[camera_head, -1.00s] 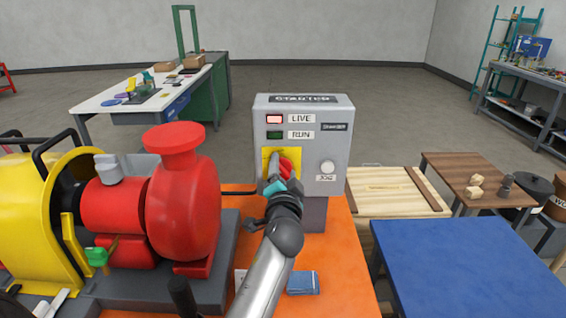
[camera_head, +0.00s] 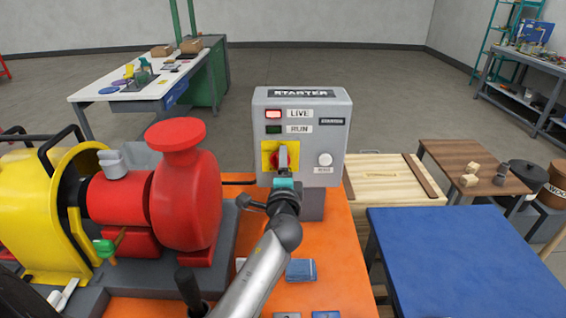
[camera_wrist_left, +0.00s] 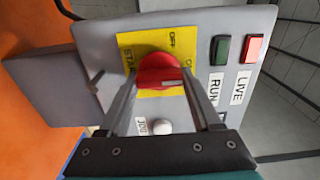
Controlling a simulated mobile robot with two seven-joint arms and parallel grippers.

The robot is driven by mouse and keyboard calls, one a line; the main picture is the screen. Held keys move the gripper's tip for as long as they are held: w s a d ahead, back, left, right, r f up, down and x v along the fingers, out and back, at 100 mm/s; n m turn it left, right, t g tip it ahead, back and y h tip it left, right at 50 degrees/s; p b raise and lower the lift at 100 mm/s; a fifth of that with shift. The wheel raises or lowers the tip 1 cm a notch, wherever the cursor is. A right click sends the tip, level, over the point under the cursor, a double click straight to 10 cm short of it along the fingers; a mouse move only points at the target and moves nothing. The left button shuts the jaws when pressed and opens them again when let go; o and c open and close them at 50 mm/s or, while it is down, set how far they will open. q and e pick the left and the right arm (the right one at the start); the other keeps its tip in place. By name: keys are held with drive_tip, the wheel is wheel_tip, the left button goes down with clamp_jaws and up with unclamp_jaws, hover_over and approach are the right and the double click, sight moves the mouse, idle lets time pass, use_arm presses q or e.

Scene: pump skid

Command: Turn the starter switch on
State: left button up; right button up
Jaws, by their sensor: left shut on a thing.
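The grey starter box (camera_head: 330,112) stands at the back of the orange bench. Its red switch knob (camera_head: 274,159) sits on a yellow plate (camera_head: 267,148) and is mostly hidden by my left gripper (camera_head: 283,160) in the head view. In the left wrist view the knob (camera_wrist_left: 160,70) is between the two fingers of my left gripper (camera_wrist_left: 160,82), which is shut on it. OFF and START labels show on the plate there; which mark the knob points at is unclear. The LIVE lamp (camera_head: 273,114) is lit red; the green RUN lamp (camera_head: 274,130) is dark. My right gripper is out of view.
A white JOG button (camera_head: 325,159) is right of the knob. The red pump (camera_head: 185,200) and yellow guard (camera_head: 30,210) stand left of my arm. A wooden crate (camera_head: 385,185) and a blue table (camera_head: 465,260) are to the right.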

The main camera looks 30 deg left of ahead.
use_arm(q)
drive_tip(key=shift+r, duration=0.15)
idle(0.3)
drive_tip(key=o, duration=1.4)
drive_tip(key=shift+b+v, duration=0.65)
drive_tip(key=shift+v, duration=7)
drive_tip(key=shift+d, duration=0.1)
